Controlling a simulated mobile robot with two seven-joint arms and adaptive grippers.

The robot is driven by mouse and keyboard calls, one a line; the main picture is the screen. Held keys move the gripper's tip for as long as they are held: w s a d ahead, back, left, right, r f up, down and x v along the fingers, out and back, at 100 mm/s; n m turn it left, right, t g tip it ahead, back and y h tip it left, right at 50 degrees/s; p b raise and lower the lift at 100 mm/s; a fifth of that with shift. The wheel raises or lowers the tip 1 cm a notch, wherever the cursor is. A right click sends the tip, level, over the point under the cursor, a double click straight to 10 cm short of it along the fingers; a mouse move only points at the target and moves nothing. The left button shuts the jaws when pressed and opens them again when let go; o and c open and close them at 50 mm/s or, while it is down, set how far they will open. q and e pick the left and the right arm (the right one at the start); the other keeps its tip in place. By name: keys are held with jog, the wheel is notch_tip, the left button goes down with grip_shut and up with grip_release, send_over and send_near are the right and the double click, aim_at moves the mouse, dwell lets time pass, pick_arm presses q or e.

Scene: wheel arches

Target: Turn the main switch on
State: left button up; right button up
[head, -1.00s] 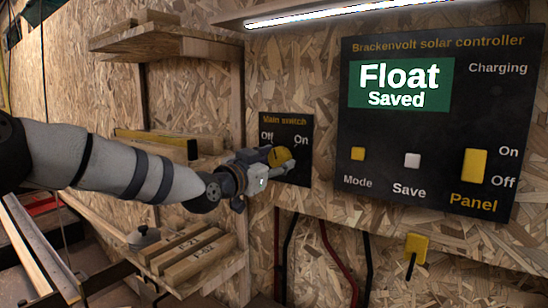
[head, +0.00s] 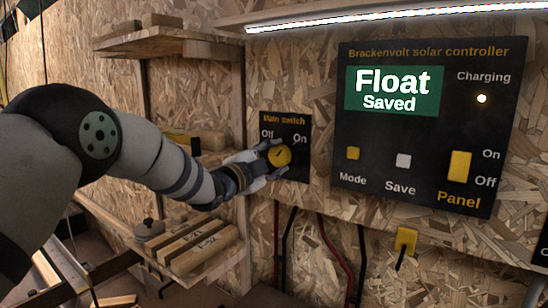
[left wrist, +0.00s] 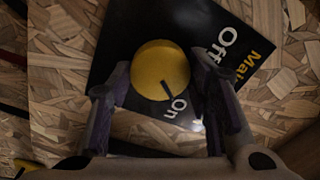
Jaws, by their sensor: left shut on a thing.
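The main switch is a round yellow knob (head: 280,156) on a black plate (head: 300,172) marked Off at the left and On at the right. My left gripper (head: 271,158) is shut on the knob, with fingers on opposite sides of it. In the left wrist view the knob (left wrist: 158,66) sits between the fingers of the gripper (left wrist: 161,72). Its dark pointer mark points to the word On there. My right gripper is not in view.
Right of the switch is a solar controller panel (head: 425,135) reading Float and Saved, with its Charging light (head: 481,98) lit. Wooden shelves (head: 165,42) are at the left, the lower one holding blocks (head: 203,249). Cables hang below the switch.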

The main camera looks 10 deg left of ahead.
pick_arm(q)
jog(key=shift+m, duration=0.8)
jog(key=o, duration=1.1)
jog(key=shift+o, duration=0.2)
jog(key=v, duration=1.2)
jog(key=shift+f, duration=0.1)
